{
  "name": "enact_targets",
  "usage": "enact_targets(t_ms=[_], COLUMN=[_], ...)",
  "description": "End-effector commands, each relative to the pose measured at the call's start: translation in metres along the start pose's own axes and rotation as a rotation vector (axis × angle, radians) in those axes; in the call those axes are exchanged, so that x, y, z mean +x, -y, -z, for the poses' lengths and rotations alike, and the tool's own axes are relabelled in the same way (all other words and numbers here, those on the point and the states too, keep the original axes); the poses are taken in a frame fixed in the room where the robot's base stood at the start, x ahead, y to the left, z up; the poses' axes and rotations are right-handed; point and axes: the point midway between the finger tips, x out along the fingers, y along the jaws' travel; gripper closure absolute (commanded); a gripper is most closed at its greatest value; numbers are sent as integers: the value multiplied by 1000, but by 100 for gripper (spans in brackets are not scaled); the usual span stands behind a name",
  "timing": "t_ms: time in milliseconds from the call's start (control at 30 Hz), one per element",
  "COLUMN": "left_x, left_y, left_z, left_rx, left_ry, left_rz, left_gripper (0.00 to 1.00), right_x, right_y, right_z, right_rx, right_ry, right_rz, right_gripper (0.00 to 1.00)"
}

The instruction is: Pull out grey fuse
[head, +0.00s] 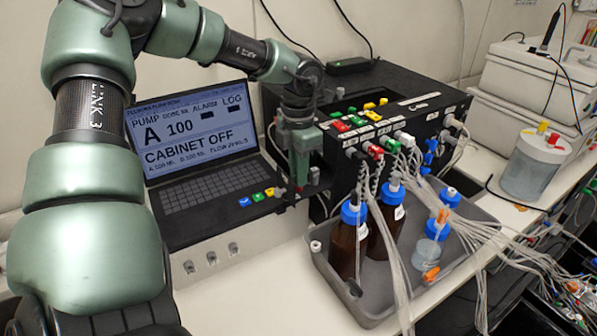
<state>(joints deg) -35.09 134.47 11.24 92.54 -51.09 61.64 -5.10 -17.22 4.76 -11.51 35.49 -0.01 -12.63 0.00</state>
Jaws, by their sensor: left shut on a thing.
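My left gripper (299,187) reaches down from above at the right end of the row of small coloured fuses along the front right of the laptop unit. It is shut on a small piece, taken as the grey fuse, which the fingers almost fully hide. I cannot tell whether the fuse is still seated. My right gripper is not in view.
The laptop screen (195,125) reads "CABINET OFF". A black pump box (385,105) with coloured connectors stands right of the gripper. A grey tray (375,310) holds brown bottles (347,240) with blue caps, with many tubes. White boxes (520,75) stand at the back right.

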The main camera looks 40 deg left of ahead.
Motion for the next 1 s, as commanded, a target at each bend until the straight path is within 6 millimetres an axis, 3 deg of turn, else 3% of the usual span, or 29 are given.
enact_targets(t_ms=[1000], left_x=[-22], left_y=[0], left_z=[0], left_rx=[1], left_ry=[1], left_rz=[-1], left_gripper=[100], right_x=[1], right_y=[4], right_z=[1], right_rx=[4], right_ry=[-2], right_rz=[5], right_gripper=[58])
